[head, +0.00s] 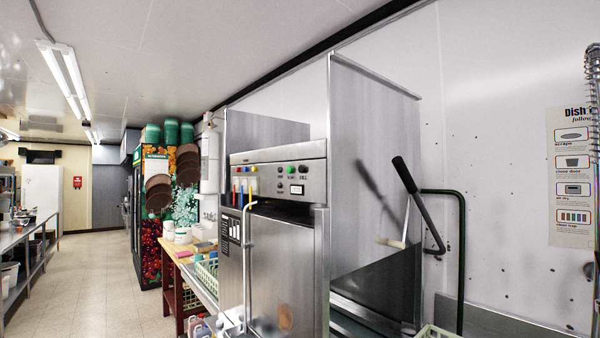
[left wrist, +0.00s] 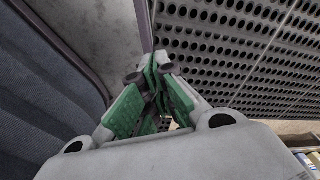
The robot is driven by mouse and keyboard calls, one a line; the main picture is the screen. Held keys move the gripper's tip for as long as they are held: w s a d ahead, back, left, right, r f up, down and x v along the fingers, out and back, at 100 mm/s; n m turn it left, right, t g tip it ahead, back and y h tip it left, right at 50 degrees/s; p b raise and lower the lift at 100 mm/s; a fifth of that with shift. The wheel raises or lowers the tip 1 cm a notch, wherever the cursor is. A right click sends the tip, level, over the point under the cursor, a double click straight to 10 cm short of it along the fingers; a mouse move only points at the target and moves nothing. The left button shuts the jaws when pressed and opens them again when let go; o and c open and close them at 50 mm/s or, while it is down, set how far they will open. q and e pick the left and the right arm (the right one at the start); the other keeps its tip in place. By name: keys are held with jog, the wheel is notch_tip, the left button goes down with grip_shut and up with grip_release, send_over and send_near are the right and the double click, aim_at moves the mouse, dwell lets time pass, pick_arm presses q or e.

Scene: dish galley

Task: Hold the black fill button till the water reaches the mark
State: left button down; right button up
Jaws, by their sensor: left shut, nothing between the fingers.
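The steel dish machine (head: 275,265) stands in the middle of the head view, with a control panel (head: 285,178) on its upper front. The panel has a green button (head: 291,170), dark round buttons, one at its right end (head: 303,169), and a small display (head: 296,189). Labels are too small to read, so I cannot tell which dark button is the fill button. No water or level mark is visible. My left gripper (left wrist: 154,75) shows in the left wrist view, its green-padded fingers together and empty, touching no button that I can see. My right gripper is out of view.
A black-handled lever (head: 405,175) and dark bent pipe (head: 461,230) stand at the machine's right. Coloured tubes rise at the panel's left. A wooden table (head: 175,268) and an open aisle lie left. The wrist view shows a perforated dark surface (left wrist: 240,50).

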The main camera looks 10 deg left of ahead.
pick_arm(q)
jog(key=w+d+r+t, duration=0.1)
jog(key=w+d+r, duration=0.1)
jog(key=w+r, duration=0.6)
jog(key=w+d+r, duration=0.2)
jog(key=w+r, duration=0.6)
jog(key=w+r+t+h, duration=0.1)
jog(key=w+r+t, duration=0.3)
jog(key=w+r, duration=1.25)
jog(key=w+r+t+b, duration=0.1)
jog(key=w+r+t, duration=0.5)
jog(key=r, duration=2)
jog(key=w+r+t+h, duration=0.1)
jog(key=w+r+t, duration=0.1)
jog(key=w+r, duration=1.55)
notch_tip(320, 180, up, 28)
jog(key=w+t, duration=0.2)
jog(key=t, duration=0.4)
notch_tip(320, 180, up, 21)
jog(key=s+a+n+t+h, duration=0.1)
jog(key=s+t, duration=0.2)
jog(key=t, duration=0.1)
jog(key=shift+a+t, duration=0.3)
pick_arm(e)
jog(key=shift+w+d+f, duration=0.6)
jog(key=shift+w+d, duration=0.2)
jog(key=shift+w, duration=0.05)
